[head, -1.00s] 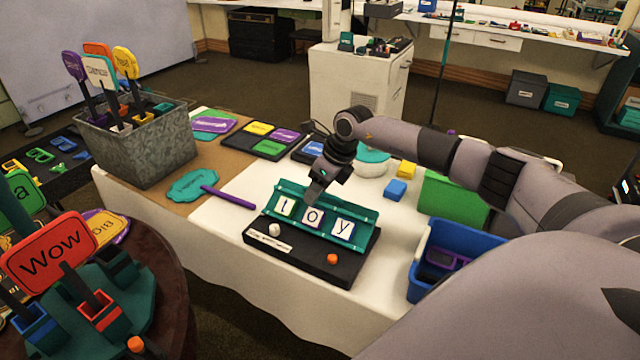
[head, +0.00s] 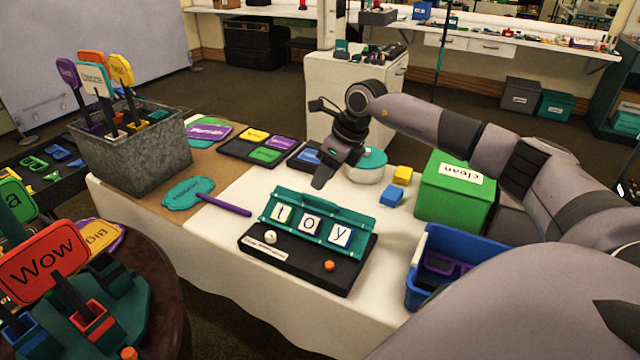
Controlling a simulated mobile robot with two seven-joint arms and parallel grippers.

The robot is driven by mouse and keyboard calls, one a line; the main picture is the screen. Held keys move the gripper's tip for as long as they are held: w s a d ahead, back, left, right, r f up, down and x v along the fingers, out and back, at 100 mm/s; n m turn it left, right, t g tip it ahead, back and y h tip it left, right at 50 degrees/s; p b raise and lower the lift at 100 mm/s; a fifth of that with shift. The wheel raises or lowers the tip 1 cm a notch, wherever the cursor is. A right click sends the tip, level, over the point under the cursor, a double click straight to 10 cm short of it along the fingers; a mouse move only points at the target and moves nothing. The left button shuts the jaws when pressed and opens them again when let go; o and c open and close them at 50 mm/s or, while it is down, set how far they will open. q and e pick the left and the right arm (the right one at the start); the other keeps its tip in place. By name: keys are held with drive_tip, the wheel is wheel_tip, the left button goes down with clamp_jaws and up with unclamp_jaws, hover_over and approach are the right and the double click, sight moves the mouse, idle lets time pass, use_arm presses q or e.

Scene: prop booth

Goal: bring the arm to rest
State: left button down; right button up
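My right arm comes in from the right side of the head view and reaches over the white table (head: 232,262). Its gripper (head: 324,177) hangs above the table, behind the teal letter rack (head: 365,222), with its fingers pointing down. It shows from the side, so I cannot tell whether the fingers are apart; nothing shows held below them. The rack stands on a black base (head: 310,277) and bears letter tiles reading "toy". My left gripper is not in view.
A round teal-topped tub (head: 364,176), yellow block (head: 402,175), blue block (head: 391,196), green "clean" box (head: 455,200) and blue bin (head: 415,275) stand near the arm. A grey sign crate (head: 140,157) stands left. A purple stick (head: 224,205) lies on the table.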

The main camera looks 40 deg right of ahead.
drive_tip(key=shift+r, duration=0.1)
idle(0.4)
drive_tip(key=s+a+f+m+t+y, duration=0.2)
drive_tip(key=a+m+y, duration=0.15)
drive_tip(key=a, duration=0.65)
drive_tip(key=s+a+f+m+t+y, duration=0.1)
drive_tip(key=s+a+m+y, duration=0.15)
drive_tip(key=a+y, duration=0.45)
drive_tip(key=s+a+f+m+t+y, duration=0.2)
drive_tip(key=a+m, duration=0.2)
drive_tip(key=a, duration=0.8)
drive_tip(key=s+d+f+m+h, duration=0.4)
drive_tip(key=s+f+m+h, duration=0.2)
drive_tip(key=m, duration=0.8)
drive_tip(key=s+d+f+m+t+h, duration=0.1)
drive_tip(key=s+d+f+m+h, duration=0.3)
drive_tip(key=s+f+m, duration=0.7)
drive_tip(key=f+m+h, duration=0.1)
drive_tip(key=m+h, duration=0.1)
drive_tip(key=m, duration=0.1)
drive_tip(key=shift+h, duration=0.35)
drive_tip(key=shift+s, duration=0.1)
